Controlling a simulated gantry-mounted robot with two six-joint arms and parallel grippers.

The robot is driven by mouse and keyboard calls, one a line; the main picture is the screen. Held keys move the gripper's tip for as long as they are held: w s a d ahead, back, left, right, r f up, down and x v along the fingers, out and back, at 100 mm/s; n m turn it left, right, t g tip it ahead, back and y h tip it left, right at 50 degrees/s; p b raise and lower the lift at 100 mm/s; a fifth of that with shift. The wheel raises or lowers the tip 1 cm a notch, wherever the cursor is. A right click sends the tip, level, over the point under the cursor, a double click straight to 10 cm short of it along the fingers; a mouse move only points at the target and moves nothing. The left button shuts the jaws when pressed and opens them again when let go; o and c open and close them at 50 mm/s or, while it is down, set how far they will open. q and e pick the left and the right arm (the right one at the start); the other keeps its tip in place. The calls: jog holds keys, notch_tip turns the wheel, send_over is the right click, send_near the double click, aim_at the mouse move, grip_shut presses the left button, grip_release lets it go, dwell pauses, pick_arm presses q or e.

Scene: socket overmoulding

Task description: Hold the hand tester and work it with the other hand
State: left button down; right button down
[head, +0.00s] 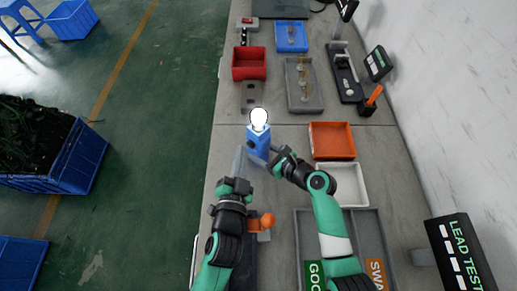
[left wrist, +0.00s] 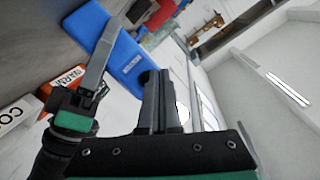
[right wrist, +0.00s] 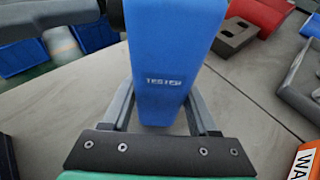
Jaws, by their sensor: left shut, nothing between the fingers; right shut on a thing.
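The blue hand tester (head: 258,141) stands upright above the bench in the head view, with a bright white round top and a dark spot on its left side. My right gripper (head: 262,158) is shut on it. In the right wrist view the tester (right wrist: 170,55) sits between both fingers, its TESTER label facing the camera. My left gripper (head: 240,158) is shut and empty, just left of the tester. In the left wrist view its closed fingers (left wrist: 160,78) point toward the end of the tester (left wrist: 118,48); whether they touch it I cannot tell.
An orange tray (head: 331,141) and a white tray (head: 350,184) lie right of the tester. A grey fixture block (head: 251,97) and a red bin (head: 249,64) stand behind it. An orange-knobbed device (head: 266,221) is near my left forearm. Bare bench lies left of the tester.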

aim_at(265, 136)
pick_arm(q)
jog(key=s+a, duration=0.3)
jog(key=s, duration=0.1)
jog(key=shift+s+a, duration=0.1)
jog(key=shift+a, duration=0.3)
pick_arm(e)
jog(key=shift+c, duration=0.4)
grip_release()
jog(key=shift+r, duration=0.15)
pick_arm(q)
notch_tip(265, 136, up, 6)
jog(key=p, duration=0.6)
pick_arm(e)
notch_tip(265, 136, up, 10)
jog(key=shift+f, duration=0.2)
